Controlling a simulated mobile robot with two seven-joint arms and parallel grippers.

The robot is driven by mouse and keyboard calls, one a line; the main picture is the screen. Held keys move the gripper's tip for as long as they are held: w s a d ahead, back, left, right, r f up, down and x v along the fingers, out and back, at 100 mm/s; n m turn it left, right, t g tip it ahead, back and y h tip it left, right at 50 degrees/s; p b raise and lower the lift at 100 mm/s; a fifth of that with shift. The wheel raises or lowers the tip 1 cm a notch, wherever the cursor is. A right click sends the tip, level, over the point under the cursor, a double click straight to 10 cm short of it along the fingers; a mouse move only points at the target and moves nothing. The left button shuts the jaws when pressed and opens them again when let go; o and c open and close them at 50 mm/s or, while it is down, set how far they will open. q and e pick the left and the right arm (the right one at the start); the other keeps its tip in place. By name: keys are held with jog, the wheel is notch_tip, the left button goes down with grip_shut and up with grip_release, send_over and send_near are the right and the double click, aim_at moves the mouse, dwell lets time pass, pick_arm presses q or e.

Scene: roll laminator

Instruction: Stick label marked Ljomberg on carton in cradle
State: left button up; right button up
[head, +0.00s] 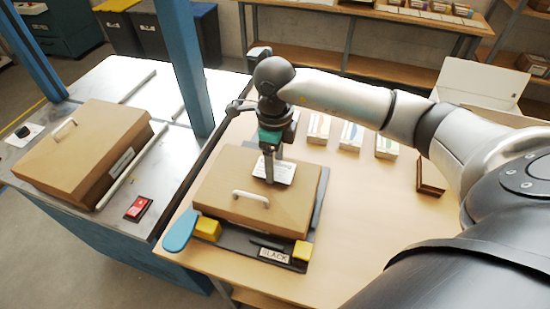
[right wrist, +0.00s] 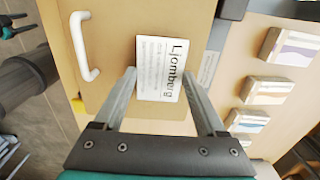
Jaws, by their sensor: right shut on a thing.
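The brown carton (head: 235,187) with a white handle (head: 250,198) sits in the dark cradle (head: 238,240) on the wooden table. My right gripper (head: 269,180) points down over the carton's top, behind the handle. It is shut on the white label (head: 284,171). In the right wrist view the label (right wrist: 165,65) lies between the two fingertips and reads Ljomberg with smaller lines below. It is flat and close over the carton top; whether it touches is unclear. A small part of what looks like my left gripper (right wrist: 12,24) shows at the upper left there, its jaws unclear.
Several stacks of cards (head: 351,137) stand behind the carton. A small brown box (head: 430,178) stands at the right. A second carton (head: 85,150) and a red-black device (head: 138,208) are on the grey bench at left. A blue post (head: 183,65) rises between bench and table.

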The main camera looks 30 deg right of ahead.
jog(key=shift+f, duration=0.1)
dwell(0.3)
dwell(0.3)
jog(key=o, duration=1.2)
jog(key=shift+o, duration=0.2)
jog(key=shift+r+p, duration=2)
jog(key=shift+r, duration=1.05)
